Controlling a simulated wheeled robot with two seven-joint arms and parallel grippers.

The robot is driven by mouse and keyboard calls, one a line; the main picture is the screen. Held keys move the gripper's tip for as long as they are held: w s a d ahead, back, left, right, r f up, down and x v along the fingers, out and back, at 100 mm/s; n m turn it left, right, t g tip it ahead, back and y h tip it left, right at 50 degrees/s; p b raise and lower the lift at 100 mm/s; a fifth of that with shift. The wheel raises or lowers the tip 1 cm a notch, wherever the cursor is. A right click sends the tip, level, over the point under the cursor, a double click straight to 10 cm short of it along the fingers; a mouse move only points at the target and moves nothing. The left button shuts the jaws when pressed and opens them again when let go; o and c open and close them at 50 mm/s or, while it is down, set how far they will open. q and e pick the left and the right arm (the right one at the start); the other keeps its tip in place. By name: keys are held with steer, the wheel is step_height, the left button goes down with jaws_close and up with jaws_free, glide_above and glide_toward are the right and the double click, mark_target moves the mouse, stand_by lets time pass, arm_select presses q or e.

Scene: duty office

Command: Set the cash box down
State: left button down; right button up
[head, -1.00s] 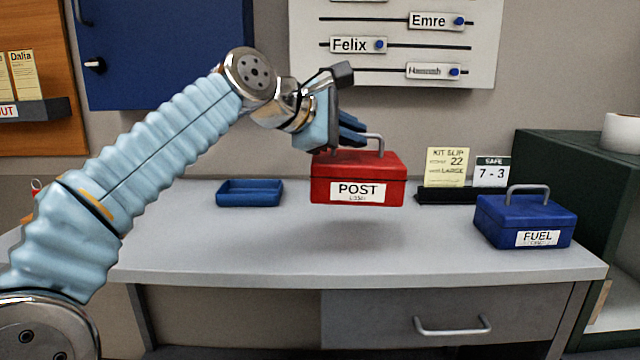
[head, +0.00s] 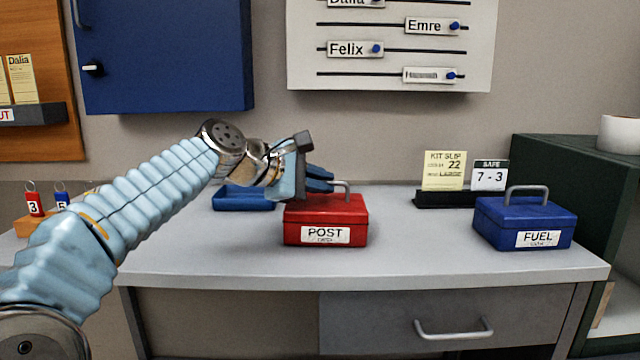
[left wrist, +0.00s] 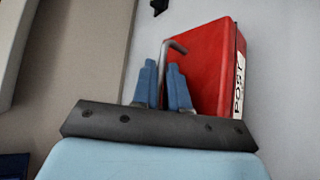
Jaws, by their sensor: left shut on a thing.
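The red cash box (head: 326,213) labelled POST is upright at the middle of the grey desk (head: 420,268), at or just above its top. Its shadow lies close under it; I cannot tell whether it touches. My left gripper (head: 320,182) is shut on the box's grey handle. In the left wrist view, the two blue fingers (left wrist: 162,88) stand on either side of the bent handle, with the red box (left wrist: 202,62) behind them. My right gripper is not in view.
A blue cash box (head: 524,220) labelled FUEL stands at the desk's right. A blue tray (head: 243,200) lies behind my left gripper. A black holder (head: 440,198) with cards stands at the back. Numbered key tags (head: 36,204) are at far left. The desk's front is clear.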

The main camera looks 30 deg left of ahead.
arm_select(q)
steer(key=c, duration=1.1)
jaws_free()
steer(key=shift+c, duration=0.2)
steer(key=v, duration=1.2)
